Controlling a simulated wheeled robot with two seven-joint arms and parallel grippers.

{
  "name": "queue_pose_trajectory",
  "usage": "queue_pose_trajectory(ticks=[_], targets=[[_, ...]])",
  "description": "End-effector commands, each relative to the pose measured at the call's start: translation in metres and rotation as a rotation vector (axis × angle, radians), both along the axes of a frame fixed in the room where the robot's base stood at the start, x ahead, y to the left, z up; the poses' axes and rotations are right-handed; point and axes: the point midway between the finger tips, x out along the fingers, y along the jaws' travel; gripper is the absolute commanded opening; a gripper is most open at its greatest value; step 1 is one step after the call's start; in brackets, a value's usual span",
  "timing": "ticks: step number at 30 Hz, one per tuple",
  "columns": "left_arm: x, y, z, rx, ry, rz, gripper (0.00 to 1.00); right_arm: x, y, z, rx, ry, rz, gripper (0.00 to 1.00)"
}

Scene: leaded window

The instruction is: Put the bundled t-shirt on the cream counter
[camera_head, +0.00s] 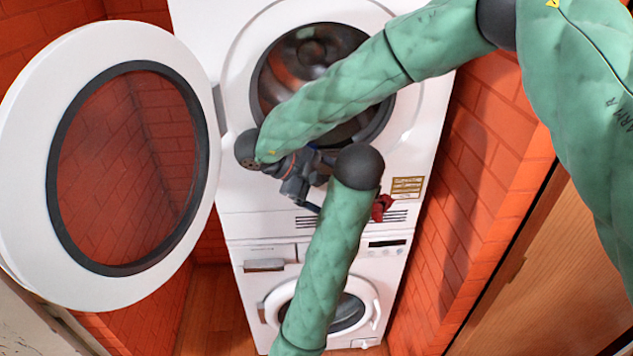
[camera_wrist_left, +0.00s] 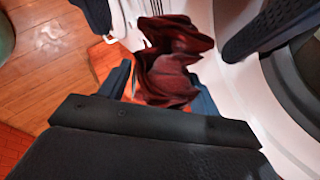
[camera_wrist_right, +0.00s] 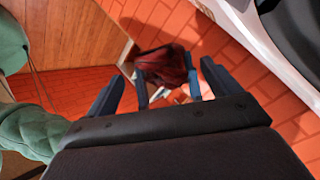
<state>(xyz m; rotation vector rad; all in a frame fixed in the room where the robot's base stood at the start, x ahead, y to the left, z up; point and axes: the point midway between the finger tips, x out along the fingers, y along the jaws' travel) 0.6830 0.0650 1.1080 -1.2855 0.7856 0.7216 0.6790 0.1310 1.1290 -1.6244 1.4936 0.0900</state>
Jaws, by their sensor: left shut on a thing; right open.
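The bundled t-shirt is a crumpled dark red cloth (camera_head: 382,206) in front of the upper machine's lower panel. My left gripper (camera_wrist_left: 160,76) is shut on it, and folds of the cloth (camera_wrist_left: 172,50) stick out past the fingers. In the head view, my left arm's wrist hides most of that gripper. My right gripper (camera_wrist_right: 162,72) is open, facing the left one, with the cloth (camera_wrist_right: 165,64) ahead between its fingers. In the head view, my right gripper (camera_head: 308,196) is left of the cloth. I cannot identify the cream counter.
A white washing machine (camera_head: 232,190) stands above another white machine (camera_head: 258,252). The upper round door (camera_head: 22,150) hangs open at left. Red brick walls (camera_head: 470,170) flank them, with wooden panelling (camera_head: 520,280) at right. A pale surface (camera_head: 18,325) shows at lower left.

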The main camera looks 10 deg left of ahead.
Motion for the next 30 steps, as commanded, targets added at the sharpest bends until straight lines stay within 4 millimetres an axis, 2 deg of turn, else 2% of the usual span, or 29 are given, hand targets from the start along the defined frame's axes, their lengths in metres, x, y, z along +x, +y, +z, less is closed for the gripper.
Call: queue_pose_trajectory(ticks=[4, 11, 14, 19, 20, 21, 24, 25, 30], targets=[[0.0001, 0.0, 0.0003, 0.0, 0.0, 0.0, 0.33, 0.0026, -0.0073, -0.0058, 0.001, 0.001, 0.0, 0.89], [0.0, 0.0001, 0.0002, 0.0, 0.0, 0.0, 0.33, 0.003, -0.0085, -0.0067, 0.001, 0.0, 0.001, 0.89], [0.0, 0.0, 0.0002, 0.0, 0.0, 0.0, 0.33, 0.003, -0.0084, -0.0066, 0.001, 0.0, 0.001, 0.73], [0.0001, 0.0, 0.0003, 0.0, -0.001, 0.0, 0.33, 0.0027, -0.0083, -0.0068, 0.001, 0.001, 0.0, 0.4], [0.0001, 0.0, 0.0003, 0.0, -0.001, 0.0, 0.33, 0.0026, -0.0083, -0.0069, 0.001, 0.001, 0.0, 0.38], [0.0002, 0.0, 0.0004, 0.0, -0.001, 0.0, 0.65, 0.0025, -0.0083, -0.0068, 0.001, 0.001, 0.0, 0.38], [0.0002, 0.0, 0.0004, 0.0, -0.001, 0.0, 0.85, 0.0025, -0.0082, -0.0067, 0.001, 0.001, 0.001, 0.37], [0.0001, 0.0, 0.0003, 0.0, -0.001, 0.0, 0.88, 0.0025, -0.0082, -0.0067, 0.001, 0.001, 0.0, 0.37], [0.0001, 0.0, 0.0002, 0.0, 0.0, 0.0, 0.88, 0.0028, -0.0083, -0.0065, 0.001, 0.0, 0.001, 0.37]])
